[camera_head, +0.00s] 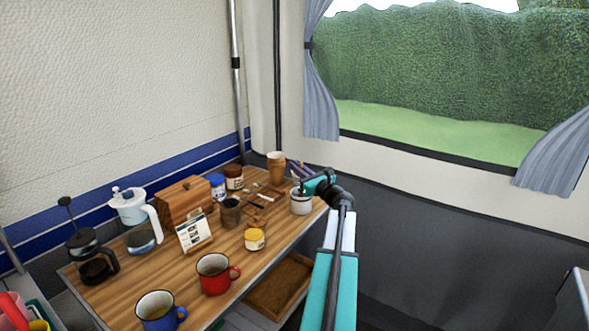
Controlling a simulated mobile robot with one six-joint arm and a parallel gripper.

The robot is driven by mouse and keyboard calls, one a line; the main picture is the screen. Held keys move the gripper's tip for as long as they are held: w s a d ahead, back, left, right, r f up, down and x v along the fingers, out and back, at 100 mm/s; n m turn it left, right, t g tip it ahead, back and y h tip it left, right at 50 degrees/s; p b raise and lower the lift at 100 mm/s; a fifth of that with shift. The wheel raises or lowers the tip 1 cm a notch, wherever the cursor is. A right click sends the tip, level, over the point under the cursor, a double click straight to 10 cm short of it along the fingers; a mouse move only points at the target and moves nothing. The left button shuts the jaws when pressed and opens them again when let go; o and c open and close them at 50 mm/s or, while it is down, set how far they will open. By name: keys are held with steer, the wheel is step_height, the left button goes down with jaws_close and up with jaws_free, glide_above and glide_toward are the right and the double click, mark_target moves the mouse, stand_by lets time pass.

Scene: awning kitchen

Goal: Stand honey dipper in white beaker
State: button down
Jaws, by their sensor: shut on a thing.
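The white beaker (300,207) stands on the far right part of the wooden table, near its right edge. My gripper (303,186) reaches in from the right, with its fingertips just above the beaker's mouth. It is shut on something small. The held thing is too small and too covered by the fingers to make out, so I cannot tell for sure that it is the honey dipper or whether it reaches inside the beaker.
Behind my gripper are a tan cup (276,164) and dark purple items. To the left are a grey cup (231,212), a yellow-lidded jar (255,239), a blue jar (217,187) and a wooden box (184,203). Red (214,274) and blue (158,312) mugs stand in front.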

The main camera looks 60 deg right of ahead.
steer(key=c, duration=1.8)
jaws_free()
steer(key=b+v, duration=0.1)
steer(key=v, duration=1.2)
steer(key=shift+s+a+b, duration=0.1)
steer(key=shift+s+b, duration=0.2)
steer(key=shift+s, duration=0.05)
steer(key=shift+s, duration=0.1)
